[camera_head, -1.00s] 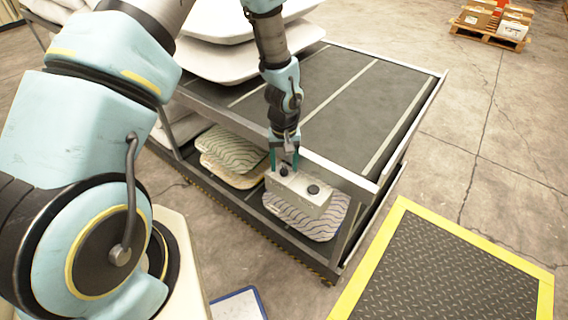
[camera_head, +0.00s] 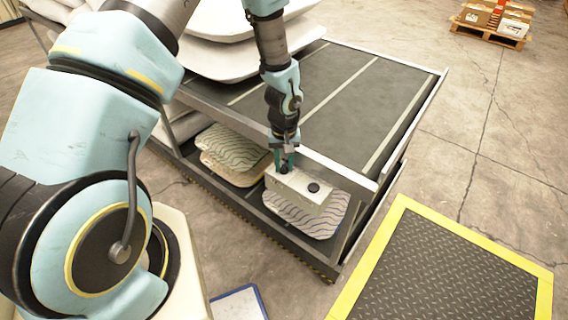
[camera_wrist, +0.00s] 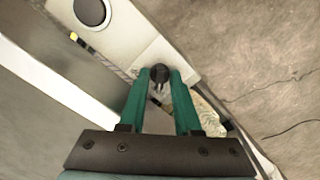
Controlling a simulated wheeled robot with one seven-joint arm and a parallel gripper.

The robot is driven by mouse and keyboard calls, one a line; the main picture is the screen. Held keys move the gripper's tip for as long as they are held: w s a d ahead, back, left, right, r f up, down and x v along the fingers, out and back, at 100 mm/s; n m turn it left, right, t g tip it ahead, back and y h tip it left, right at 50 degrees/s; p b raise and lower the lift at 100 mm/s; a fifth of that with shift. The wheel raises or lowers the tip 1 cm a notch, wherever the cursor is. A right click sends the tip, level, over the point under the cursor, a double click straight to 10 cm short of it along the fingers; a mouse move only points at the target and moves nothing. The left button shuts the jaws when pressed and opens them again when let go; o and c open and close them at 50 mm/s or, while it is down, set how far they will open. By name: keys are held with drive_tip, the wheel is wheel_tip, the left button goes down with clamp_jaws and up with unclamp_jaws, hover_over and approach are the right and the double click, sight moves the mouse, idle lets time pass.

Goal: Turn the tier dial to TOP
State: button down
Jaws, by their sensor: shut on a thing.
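A pale control box (camera_head: 306,190) with two dark round knobs is fixed at the front edge of the rack. My gripper (camera_head: 285,164) points down at the box's left knob. In the wrist view my green fingers (camera_wrist: 160,84) are shut on a small dark dial (camera_wrist: 160,73), one finger on each side. The other, larger dark knob (camera_head: 313,188) stands clear to the right on the box; it also shows at the top of the wrist view (camera_wrist: 90,11). Labels and the dial's pointer are too small to read.
The rack's dark upper deck (camera_head: 352,95) with pale lines is bare at the right. Pale pillows (camera_head: 225,62) are stacked at its back left. Patterned pillows (camera_head: 232,160) lie on the lower shelf. A yellow-edged mat (camera_head: 455,268) lies on the floor at right.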

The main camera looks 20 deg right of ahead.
drive_tip(key=shift+m, duration=0.4)
drive_tip(key=m+b, duration=0.1)
drive_tip(key=m, duration=0.2)
drive_tip(key=m+b, duration=0.1)
drive_tip(key=m, duration=0.3)
drive_tip(key=shift+m, duration=0.3)
drive_tip(key=m, duration=0.3)
drive_tip(key=shift+m, duration=2.2)
drive_tip(key=c, duration=0.6)
unclamp_jaws()
